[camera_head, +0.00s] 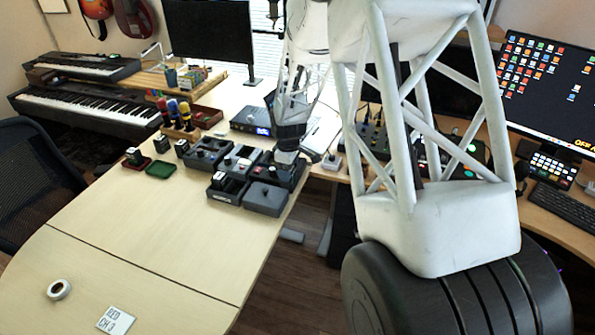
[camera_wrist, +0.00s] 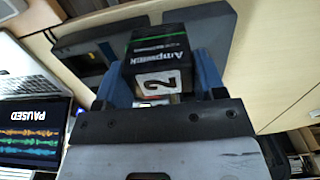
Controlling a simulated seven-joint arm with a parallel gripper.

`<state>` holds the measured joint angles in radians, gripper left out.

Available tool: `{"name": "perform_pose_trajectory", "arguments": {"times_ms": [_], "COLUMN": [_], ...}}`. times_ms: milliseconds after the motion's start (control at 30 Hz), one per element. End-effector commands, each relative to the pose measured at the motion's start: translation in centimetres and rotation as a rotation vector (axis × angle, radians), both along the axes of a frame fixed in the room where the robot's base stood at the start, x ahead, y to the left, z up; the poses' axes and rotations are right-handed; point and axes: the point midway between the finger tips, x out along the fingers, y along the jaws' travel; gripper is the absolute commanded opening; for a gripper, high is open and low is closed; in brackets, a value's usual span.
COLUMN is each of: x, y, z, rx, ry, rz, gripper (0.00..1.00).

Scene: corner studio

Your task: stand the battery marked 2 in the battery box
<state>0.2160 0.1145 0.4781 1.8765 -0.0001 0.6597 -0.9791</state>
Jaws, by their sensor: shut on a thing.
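My gripper (camera_head: 287,152) is above the far right part of a cluster of dark grey boxes on the desk. In the wrist view its blue fingers (camera_wrist: 161,76) are on either side of a black battery (camera_wrist: 150,52) with a white label marked 2, and are shut on it. The arm and gripper mostly hide this battery in the head view. The cluster includes a box (camera_head: 208,152) at the left, a box (camera_head: 228,188) at the front left holding black pieces, and a flat-topped box (camera_head: 266,199) at the front right. I cannot tell which is the battery box.
Small dark blocks stand left of the cluster, near a green tray (camera_head: 161,169). A blue-screened device (camera_head: 250,122) is behind it. The desk's right edge is close by. The front desk is mostly clear, with a tape roll (camera_head: 59,289) and a white card (camera_head: 116,320).

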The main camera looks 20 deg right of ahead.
Motion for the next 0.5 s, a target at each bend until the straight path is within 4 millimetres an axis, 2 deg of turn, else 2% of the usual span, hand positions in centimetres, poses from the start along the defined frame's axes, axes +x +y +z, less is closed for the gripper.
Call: {"name": "perform_pose_trajectory", "arguments": {"times_ms": [500], "x": [5.3], "y": [8.7], "z": [0.9], "rx": [0.001], "ry": [-0.019], "rz": [-0.028], "gripper": [0.31]}}
